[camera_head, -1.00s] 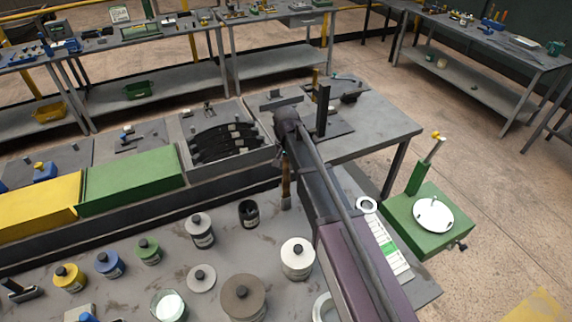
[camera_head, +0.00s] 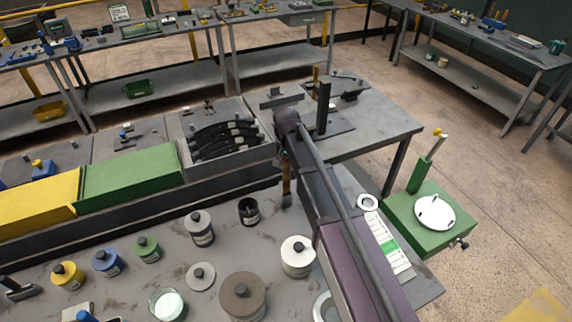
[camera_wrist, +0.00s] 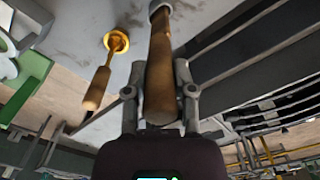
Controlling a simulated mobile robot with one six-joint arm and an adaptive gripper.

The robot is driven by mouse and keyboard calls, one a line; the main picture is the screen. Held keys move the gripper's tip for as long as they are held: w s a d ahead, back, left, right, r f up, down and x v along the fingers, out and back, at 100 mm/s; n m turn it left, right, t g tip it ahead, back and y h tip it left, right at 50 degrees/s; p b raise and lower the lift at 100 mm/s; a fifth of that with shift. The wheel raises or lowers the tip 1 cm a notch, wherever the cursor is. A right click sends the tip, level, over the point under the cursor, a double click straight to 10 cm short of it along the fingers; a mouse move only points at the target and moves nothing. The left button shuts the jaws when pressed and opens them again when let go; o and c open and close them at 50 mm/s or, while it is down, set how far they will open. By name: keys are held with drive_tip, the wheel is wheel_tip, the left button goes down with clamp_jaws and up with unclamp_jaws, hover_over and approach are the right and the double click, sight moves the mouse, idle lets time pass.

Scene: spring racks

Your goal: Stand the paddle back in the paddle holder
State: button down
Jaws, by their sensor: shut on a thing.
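My gripper (camera_wrist: 160,92) is shut on a brown wooden handle (camera_wrist: 161,55), which I take to be the paddle's. A grey metal collar sits at the handle's far end, and the rest runs out of the wrist view. In the head view my arm hides the gripper. A short upright brown piece (camera_head: 286,185), probably part of the paddle, shows just left of the arm. A dark open cup (camera_head: 249,212) stands on the near bench left of it. I cannot tell for sure whether this cup is the paddle holder.
Several lidded jars, including a white one (camera_head: 298,257) and a grey-brown one (camera_head: 242,298), stand close on the near bench. A rack of black curved springs (camera_head: 225,140) and a green box (camera_head: 130,172) lie behind. A green stand (camera_head: 430,222) is at right.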

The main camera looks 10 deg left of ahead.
sight(286, 173)
drive_tip(key=shift+f+b, duration=2.15)
drive_tip(key=shift+f, duration=0.1)
idle(0.8)
drive_tip(key=shift+c, duration=1.8)
unclamp_jaws()
drive_tip(key=o, duration=0.4)
drive_tip(key=shift+c, duration=0.2)
drive_tip(key=shift+r, duration=0.1)
drive_tip(key=shift+r+p, duration=3.45)
drive_tip(key=shift+p, duration=0.05)
